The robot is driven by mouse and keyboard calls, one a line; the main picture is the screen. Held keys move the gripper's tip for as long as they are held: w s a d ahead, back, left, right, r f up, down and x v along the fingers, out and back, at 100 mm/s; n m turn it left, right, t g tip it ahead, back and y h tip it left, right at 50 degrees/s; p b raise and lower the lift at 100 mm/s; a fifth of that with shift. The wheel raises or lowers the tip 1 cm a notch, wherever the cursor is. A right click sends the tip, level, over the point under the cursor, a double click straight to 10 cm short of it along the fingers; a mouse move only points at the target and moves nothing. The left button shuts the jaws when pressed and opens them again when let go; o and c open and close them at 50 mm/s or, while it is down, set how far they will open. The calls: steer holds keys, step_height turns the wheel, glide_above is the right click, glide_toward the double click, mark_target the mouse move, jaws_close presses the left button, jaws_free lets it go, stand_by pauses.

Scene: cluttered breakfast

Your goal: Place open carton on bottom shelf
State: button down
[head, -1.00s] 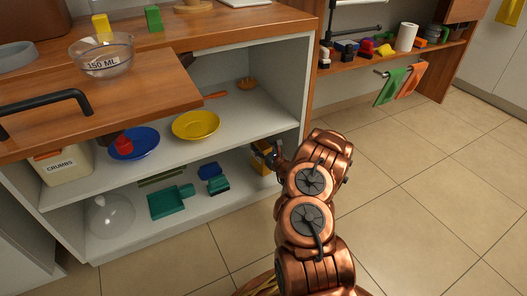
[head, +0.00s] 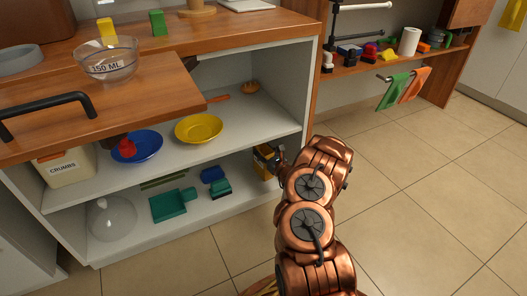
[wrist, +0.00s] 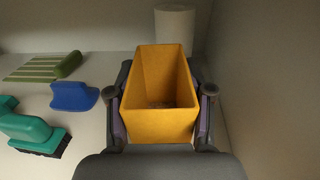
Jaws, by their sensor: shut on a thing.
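The open carton (wrist: 165,118) is a yellow-orange, open-topped box, upright between my gripper's fingers in the wrist view. In the head view the carton (head: 263,160) shows partly at the right end of the bottom shelf (head: 222,208), with my arm in front of it. My gripper (wrist: 160,112) is shut on the carton, one finger on each side. The carton is low at the shelf surface; whether its base touches is hidden.
A white roll (wrist: 174,28) stands right behind the carton. The cabinet side wall (wrist: 255,80) is close on the right. A blue brush (wrist: 73,96), a teal brush (wrist: 35,132) and a green striped item (wrist: 45,67) lie to the left. A teal dustpan (head: 173,203) lies farther left.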

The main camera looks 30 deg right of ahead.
steer(key=shift+f, duration=0.25)
steer(key=shift+c, duration=1.9)
jaws_free()
steer(key=shift+o, duration=1.4)
steer(key=s+p, duration=0.9)
steer(key=s, duration=0.5)
steer(key=shift+d, duration=0.1)
